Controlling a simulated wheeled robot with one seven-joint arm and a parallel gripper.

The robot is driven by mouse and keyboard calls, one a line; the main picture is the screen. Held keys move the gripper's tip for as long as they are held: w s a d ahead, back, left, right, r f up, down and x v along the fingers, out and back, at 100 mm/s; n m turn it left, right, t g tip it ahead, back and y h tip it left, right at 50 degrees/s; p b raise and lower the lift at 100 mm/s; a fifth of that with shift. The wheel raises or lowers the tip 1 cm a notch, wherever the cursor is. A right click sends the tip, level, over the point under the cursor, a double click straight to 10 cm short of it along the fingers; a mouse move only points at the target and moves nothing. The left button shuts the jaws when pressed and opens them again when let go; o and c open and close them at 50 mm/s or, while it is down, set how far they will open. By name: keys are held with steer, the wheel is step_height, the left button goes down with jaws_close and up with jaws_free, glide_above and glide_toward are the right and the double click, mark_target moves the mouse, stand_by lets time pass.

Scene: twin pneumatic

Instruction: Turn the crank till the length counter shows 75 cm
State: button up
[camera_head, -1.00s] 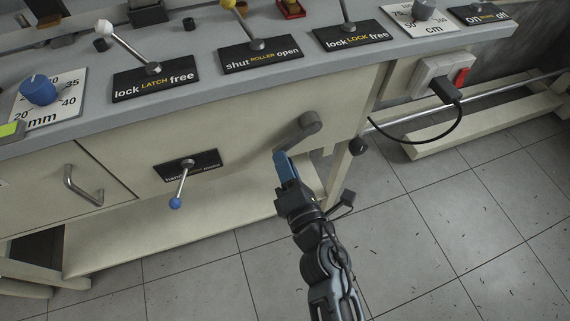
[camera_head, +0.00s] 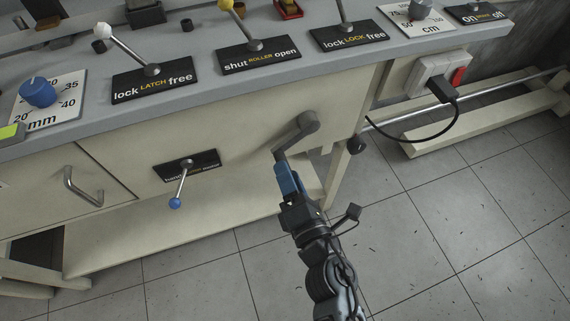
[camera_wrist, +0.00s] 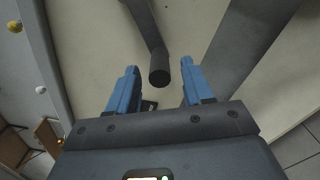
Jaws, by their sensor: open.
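The grey crank (camera_head: 300,130) sits on the front panel, its arm slanting down to the left from its pivot. In the wrist view, the round end of the crank's handle (camera_wrist: 160,76) shows between and beyond my fingertips, with clear space on both sides. My gripper (camera_head: 282,166), with blue fingers, is open just below the handle; it also shows in the wrist view (camera_wrist: 158,70). It holds nothing. A dial plate marked cm (camera_head: 433,28) with a grey knob is at the top right. I cannot see a length counter reading.
A lever with a blue ball (camera_head: 175,203) hangs left of the crank. A drawer handle (camera_head: 80,187) is farther left. Latch, roller and lock levers stand on the worktop (camera_head: 205,75). A black cable (camera_head: 420,138) loops at the right. Tiled floor is open at the lower right.

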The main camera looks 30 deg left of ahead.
steer(key=shift+v, duration=2.3)
steer(key=s+d+r+m+t+h+p, duration=0.25)
steer(key=s+d+m, duration=0.35)
steer(key=d+m, duration=0.3)
steer(key=s+d+r+m+t+h+p, duration=0.15)
steer(key=s+d+r+m+h, duration=0.45)
steer(key=d, duration=0.6)
steer(key=s+d+r+m+g+h+p, duration=0.1)
steer(key=s+d+r+m+h+p, duration=0.2)
steer(key=s+d+r+m, duration=0.8)
step_height(320, 180, up, 3)
steer(key=s+m+h, duration=0.1)
steer(key=m+h, duration=0.1)
steer(key=m, duration=0.4)
steer(key=shift+s+d+f+m, duration=0.25)
steer(key=shift+s+d+m, duration=0.05)
steer(key=shift+d+m, duration=0.1)
